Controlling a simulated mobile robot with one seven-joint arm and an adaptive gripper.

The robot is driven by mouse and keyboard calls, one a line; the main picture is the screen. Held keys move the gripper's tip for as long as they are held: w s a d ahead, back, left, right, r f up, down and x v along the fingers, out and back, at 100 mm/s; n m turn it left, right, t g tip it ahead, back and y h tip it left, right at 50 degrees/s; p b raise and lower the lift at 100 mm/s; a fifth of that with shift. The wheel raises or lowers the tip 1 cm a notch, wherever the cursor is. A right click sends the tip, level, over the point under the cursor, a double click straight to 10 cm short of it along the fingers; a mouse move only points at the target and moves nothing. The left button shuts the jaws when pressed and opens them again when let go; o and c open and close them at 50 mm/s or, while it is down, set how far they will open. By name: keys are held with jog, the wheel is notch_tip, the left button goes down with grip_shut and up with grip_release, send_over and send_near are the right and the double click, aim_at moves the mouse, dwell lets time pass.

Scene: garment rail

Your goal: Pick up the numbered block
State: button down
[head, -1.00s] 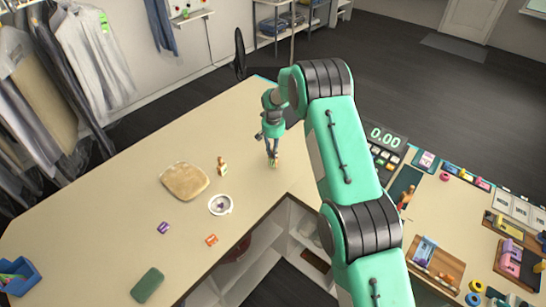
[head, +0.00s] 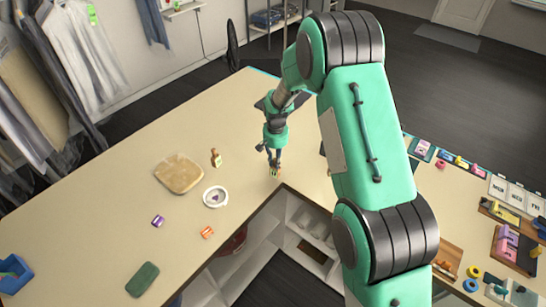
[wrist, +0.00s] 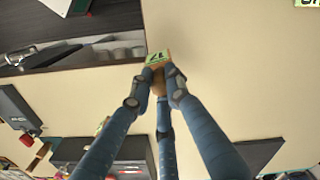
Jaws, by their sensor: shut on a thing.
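The numbered block (wrist: 160,57) shows in the wrist view as a small orange-sided block with a pale green face and dark digits, which I cannot read for certain. In the head view the block (head: 275,172) is small, close to the counter's inner corner. My gripper (head: 274,163) points down at it in the head view. In the wrist view the blue fingers of my gripper (wrist: 161,74) are closed around the block's near end, hiding part of it. I cannot tell whether the block touches the counter or hangs just above it.
The counter (head: 110,200) holds a tan folded cloth (head: 179,174), a small bottle-like item (head: 216,158), a white round dish (head: 215,197), purple (head: 158,220) and orange (head: 207,233) blocks and a green pad (head: 142,279). Open shelves (head: 310,226) lie below the inner edge.

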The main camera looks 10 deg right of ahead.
jog(key=shift+s+d+r, duration=0.1)
jog(key=shift+s+d, duration=0.05)
jog(key=shift+s, duration=0.9)
